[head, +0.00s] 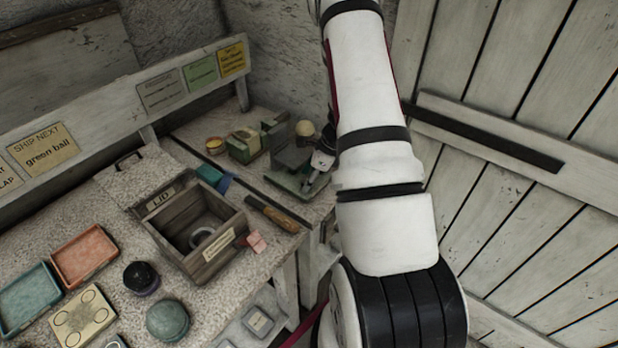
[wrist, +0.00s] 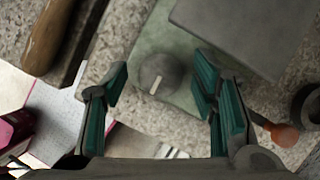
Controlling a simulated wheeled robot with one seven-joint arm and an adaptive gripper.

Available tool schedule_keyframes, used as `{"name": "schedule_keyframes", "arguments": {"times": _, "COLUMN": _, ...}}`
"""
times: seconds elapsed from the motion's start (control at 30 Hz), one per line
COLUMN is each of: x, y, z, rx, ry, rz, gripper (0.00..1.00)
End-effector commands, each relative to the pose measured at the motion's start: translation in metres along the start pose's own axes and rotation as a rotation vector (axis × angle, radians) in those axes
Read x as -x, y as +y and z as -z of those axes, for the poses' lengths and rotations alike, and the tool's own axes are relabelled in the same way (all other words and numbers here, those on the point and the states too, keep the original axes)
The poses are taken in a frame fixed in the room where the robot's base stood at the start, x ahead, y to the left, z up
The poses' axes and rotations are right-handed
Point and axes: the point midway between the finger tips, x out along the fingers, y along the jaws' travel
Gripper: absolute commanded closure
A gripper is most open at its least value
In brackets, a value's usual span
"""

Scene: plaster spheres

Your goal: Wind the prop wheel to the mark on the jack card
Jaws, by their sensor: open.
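A dark grey round wheel (wrist: 168,68) with one short pale line on its face sits on a green base plate (wrist: 138,57), beside a larger grey block (wrist: 235,30). In the head view the green-based jack (head: 290,184) stands on the far right of the bench, partly hidden by my arm. My gripper (wrist: 160,82) is open, its teal pads on either side of the wheel with gaps visible; I cannot tell its height over it. In the head view my gripper (head: 316,172) is at the jack.
A wooden-handled tool (head: 272,213) lies left of the jack; its handle (wrist: 45,35) also shows in the wrist view. A wooden box (head: 178,255) holds a ring. A green ball (head: 167,320) and trays (head: 84,255) stand front left. An orange-tipped item (wrist: 283,134) is near my right finger.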

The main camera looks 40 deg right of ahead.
Motion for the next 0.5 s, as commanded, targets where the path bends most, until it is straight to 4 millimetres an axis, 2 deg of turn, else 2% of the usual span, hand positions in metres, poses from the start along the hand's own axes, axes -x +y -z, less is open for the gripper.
{"name": "schedule_keyframes", "arguments": {"times": 0.2, "x": -0.0001, "y": -0.0003, "z": -0.0001, "rx": 0.000, "ry": 0.000, "rz": 0.001, "gripper": 0.47}}
{"name": "schedule_keyframes", "arguments": {"times": 0.27, "x": -0.0001, "y": -0.0002, "z": -0.0001, "rx": 0.000, "ry": 0.000, "rz": 0.001, "gripper": 0.58}}
{"name": "schedule_keyframes", "arguments": {"times": 0.4, "x": 0.0000, "y": -0.0002, "z": -0.0001, "rx": 0.000, "ry": 0.000, "rz": 0.000, "gripper": 0.90}}
{"name": "schedule_keyframes", "arguments": {"times": 0.43, "x": 0.0000, "y": -0.0002, "z": -0.0001, "rx": 0.000, "ry": 0.000, "rz": 0.000, "gripper": 0.95}}
{"name": "schedule_keyframes", "arguments": {"times": 0.5, "x": 0.0000, "y": -0.0002, "z": -0.0001, "rx": 0.000, "ry": 0.000, "rz": 0.000, "gripper": 0.95}}
